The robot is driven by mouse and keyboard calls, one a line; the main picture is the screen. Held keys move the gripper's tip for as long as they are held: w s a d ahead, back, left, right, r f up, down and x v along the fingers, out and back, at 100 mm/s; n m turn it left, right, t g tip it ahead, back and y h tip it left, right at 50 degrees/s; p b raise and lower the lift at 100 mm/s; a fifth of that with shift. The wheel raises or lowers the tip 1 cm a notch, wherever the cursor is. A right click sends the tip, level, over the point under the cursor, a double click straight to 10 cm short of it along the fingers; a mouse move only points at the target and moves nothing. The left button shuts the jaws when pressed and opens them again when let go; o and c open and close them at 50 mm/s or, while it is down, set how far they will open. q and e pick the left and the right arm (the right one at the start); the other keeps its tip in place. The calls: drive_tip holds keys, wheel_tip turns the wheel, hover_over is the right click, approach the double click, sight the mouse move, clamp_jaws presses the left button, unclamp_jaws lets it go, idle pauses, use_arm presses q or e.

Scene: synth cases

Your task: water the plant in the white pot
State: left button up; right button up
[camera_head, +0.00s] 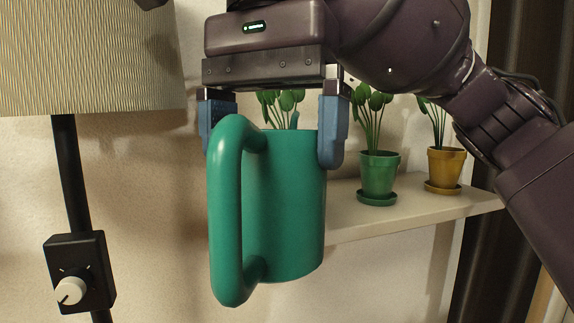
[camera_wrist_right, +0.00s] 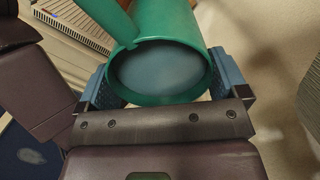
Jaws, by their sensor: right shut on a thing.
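My right gripper (camera_head: 270,155) is shut on a green jug (camera_head: 290,205), with its blue fingers at either side of the rim. The jug hangs upright in the air, its large handle towards me. In the right wrist view the jug (camera_wrist_right: 165,20) shows its round mouth, with a bluish-grey surface inside that looks like water. Leaves of a plant (camera_head: 285,100) show behind the jug, but its pot is hidden. No white pot shows. My left gripper is not in view.
A shelf (camera_head: 420,215) behind the jug bears a plant in a green pot (camera_head: 379,175) and one in a yellow pot (camera_head: 444,168), both on saucers. A lamp with a striped shade (camera_head: 90,55) and a black dial box (camera_head: 80,270) stands at left.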

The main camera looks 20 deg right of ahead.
drive_tip(key=shift+r+g+y+p, duration=0.4)
drive_tip(key=shift+r+g+p, duration=0.05)
drive_tip(key=shift+g, duration=0.35)
idle(0.5)
drive_tip(key=shift+r, duration=0.1)
idle(1.3)
drive_tip(key=shift+r+t+h, duration=0.6)
drive_tip(key=shift+r+t, duration=0.05)
drive_tip(key=shift+t, duration=0.65)
